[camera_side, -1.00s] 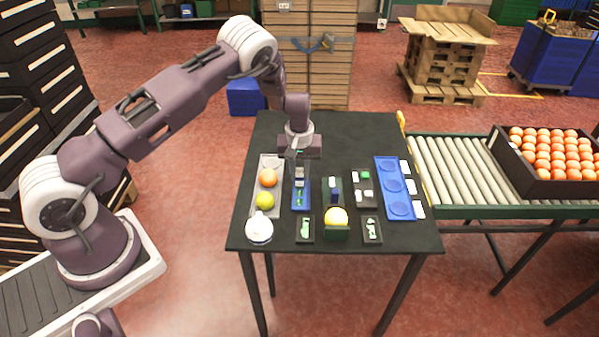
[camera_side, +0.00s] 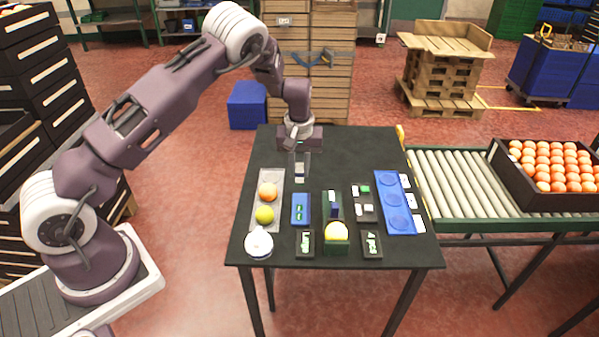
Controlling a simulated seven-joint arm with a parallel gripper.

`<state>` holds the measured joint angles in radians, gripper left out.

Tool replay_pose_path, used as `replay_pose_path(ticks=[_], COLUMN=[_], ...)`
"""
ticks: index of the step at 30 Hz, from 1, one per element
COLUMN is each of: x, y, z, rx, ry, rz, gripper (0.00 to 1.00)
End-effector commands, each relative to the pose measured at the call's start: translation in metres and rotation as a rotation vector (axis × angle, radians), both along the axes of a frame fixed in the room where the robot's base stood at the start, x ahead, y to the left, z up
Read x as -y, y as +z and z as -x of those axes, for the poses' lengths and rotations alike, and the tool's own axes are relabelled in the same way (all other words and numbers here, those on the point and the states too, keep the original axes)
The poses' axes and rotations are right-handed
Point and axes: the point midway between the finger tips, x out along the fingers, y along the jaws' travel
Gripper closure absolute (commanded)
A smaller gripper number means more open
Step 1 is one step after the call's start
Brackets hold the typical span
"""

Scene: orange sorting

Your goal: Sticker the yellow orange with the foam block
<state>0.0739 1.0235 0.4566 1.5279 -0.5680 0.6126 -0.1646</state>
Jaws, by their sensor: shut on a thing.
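My gripper (camera_side: 299,166) is shut on a small pale block (camera_side: 299,176), which looks like the foam block, and holds it above the back of the black table. Whether a sticker is on the block's underside cannot be seen.
A grey tray (camera_side: 277,178) holds an orange (camera_side: 268,192) and a yellow-green fruit (camera_side: 264,215). The back is clear.

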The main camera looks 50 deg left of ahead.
Motion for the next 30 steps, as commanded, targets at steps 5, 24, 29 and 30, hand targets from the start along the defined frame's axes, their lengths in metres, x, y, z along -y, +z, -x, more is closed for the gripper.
replay_pose_path(ticks=[5, 24, 29, 30], x=[0.001, 0.171, 0.171, 0.171], y=[0.0, 0.05, 0.035, 0.03], z=[0.0, 0.033, 0.034, 0.034], rx=[0.0, 0.001, -0.002, -0.002], ry=[-0.001, -0.001, 0.001, 0.0], rz=[0.0, -0.001, -0.001, -0.001], gripper=[1.0, 1.0, 1.0, 1.0])
